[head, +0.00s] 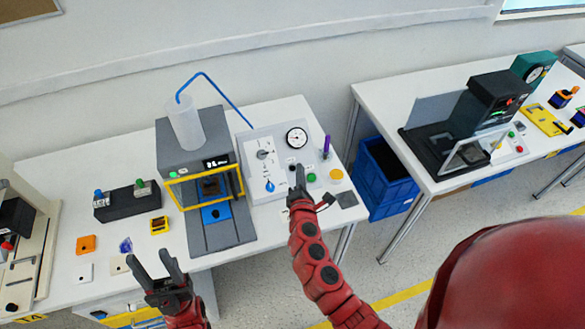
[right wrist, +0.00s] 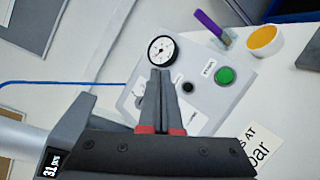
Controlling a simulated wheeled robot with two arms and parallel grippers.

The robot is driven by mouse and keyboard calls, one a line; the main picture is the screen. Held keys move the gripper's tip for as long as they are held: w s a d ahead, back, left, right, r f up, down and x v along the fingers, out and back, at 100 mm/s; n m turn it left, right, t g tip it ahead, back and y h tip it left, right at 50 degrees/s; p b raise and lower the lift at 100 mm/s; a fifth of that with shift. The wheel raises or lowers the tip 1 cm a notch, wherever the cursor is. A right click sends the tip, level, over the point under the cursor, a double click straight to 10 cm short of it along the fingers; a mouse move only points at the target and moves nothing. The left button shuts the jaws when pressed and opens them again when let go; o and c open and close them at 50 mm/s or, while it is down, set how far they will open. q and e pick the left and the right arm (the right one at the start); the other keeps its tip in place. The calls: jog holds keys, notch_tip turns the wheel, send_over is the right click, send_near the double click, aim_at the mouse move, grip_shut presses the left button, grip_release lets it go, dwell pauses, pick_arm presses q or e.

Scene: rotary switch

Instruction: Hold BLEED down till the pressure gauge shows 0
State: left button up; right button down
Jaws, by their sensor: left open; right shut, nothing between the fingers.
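My left gripper (head: 158,262) is open and empty, above the table's front edge.
A grey machine with a yellow-framed door (head: 205,187) and a clear bottle (head: 186,122) stand left of the panel. A purple marker (head: 326,147) and an orange-yellow round cap (head: 335,174) are right of it. A blue bin (head: 385,180) stands between the tables.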

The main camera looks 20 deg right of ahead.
aim_at(293, 168)
jog(key=w+f+b, duration=0.1)
jog(key=f+b, duration=0.1)
jog(key=w+f+b, duration=0.1)
jog(key=w+f, duration=0.1)
jog(key=w+f+b, duration=0.1)
jog(key=f+b, duration=0.1)
jog(key=shift+w+a+b, duration=0.1)
jog(key=shift+w+b, duration=0.15)
jog(key=shift+b, duration=0.05)
jog(key=shift+w+f+b, duration=0.3)
jog(key=shift+w+b, duration=0.1)
jog(key=shift+w, duration=0.1)
jog(key=shift+f, duration=0.1)
dwell(1.3)
jog(key=shift+w+f+b, duration=0.2)
jog(key=shift+w+b, duration=0.05)
jog(key=shift+b, duration=0.1)
jog(key=shift+w+f+b, duration=0.25)
jog(key=shift+f+b, duration=0.05)
jog(key=shift+b, duration=0.15)
dwell(0.6)
dwell(2.5)
jog(key=shift+s+r+p, duration=0.55)
jog(key=shift+r+p, duration=0.1)
jog(key=shift+p, duration=0.05)
